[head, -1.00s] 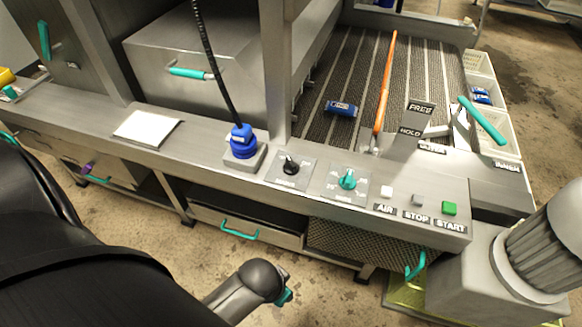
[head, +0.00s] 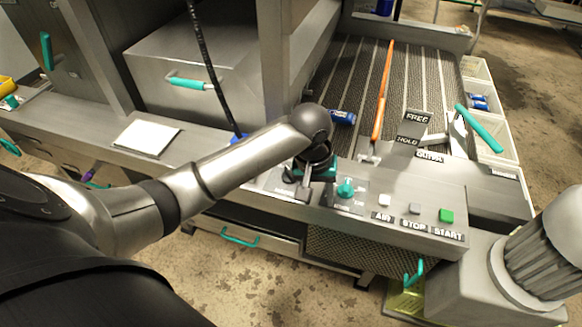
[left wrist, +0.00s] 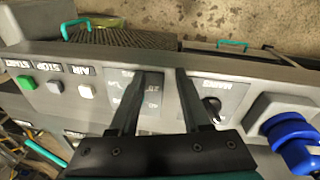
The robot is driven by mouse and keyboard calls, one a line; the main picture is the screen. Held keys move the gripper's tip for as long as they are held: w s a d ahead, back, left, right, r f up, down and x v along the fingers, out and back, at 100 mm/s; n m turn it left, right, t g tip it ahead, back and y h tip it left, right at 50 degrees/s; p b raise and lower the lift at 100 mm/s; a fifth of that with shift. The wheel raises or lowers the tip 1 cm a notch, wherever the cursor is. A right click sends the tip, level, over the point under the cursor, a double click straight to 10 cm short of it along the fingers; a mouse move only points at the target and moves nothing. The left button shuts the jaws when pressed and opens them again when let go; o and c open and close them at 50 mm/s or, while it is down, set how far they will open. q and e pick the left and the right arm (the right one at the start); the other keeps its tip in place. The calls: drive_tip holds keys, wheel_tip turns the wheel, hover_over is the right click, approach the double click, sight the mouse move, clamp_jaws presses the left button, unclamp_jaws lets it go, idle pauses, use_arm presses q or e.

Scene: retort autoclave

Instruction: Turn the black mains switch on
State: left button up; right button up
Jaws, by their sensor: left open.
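The black mains switch (left wrist: 211,107) is a round knob on a grey plate, and it shows in the left wrist view just right of my fingers. In the head view my gripper and arm largely cover it. My left gripper (head: 305,192) is open over the console front, between the black switch and the teal dial (head: 345,188). In the left wrist view the gripper (left wrist: 166,74) has its two dark fingers spread apart, with nothing between them. The switch is outside that gap, beside the right-hand finger. My right gripper is out of view.
White, grey and green (head: 446,215) buttons, labelled AIR, STOP and START, sit right of the dial. A blue plug (left wrist: 290,140) stands beside the switch. An orange rod (head: 383,90) lies on the conveyor behind, and a white pad (head: 145,137) lies on the ledge.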

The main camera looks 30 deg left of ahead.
sight(290, 174)
use_arm(q)
drive_tip(key=w+a+r+n+g+y, duration=0.1)
drive_tip(key=w+a+r+n, duration=0.25)
drive_tip(key=a+r, duration=0.2)
drive_tip(key=w+a+r+n, duration=0.2)
drive_tip(key=a+r+n, duration=0.25)
drive_tip(key=r, duration=0.25)
drive_tip(key=shift+m, duration=0.4)
wheel_tip(290, 174, down, 15)
drive_tip(key=b, duration=0.4)
drive_tip(key=shift+s+r, duration=0.1)
drive_tip(key=shift+s, duration=0.05)
clamp_jaws()
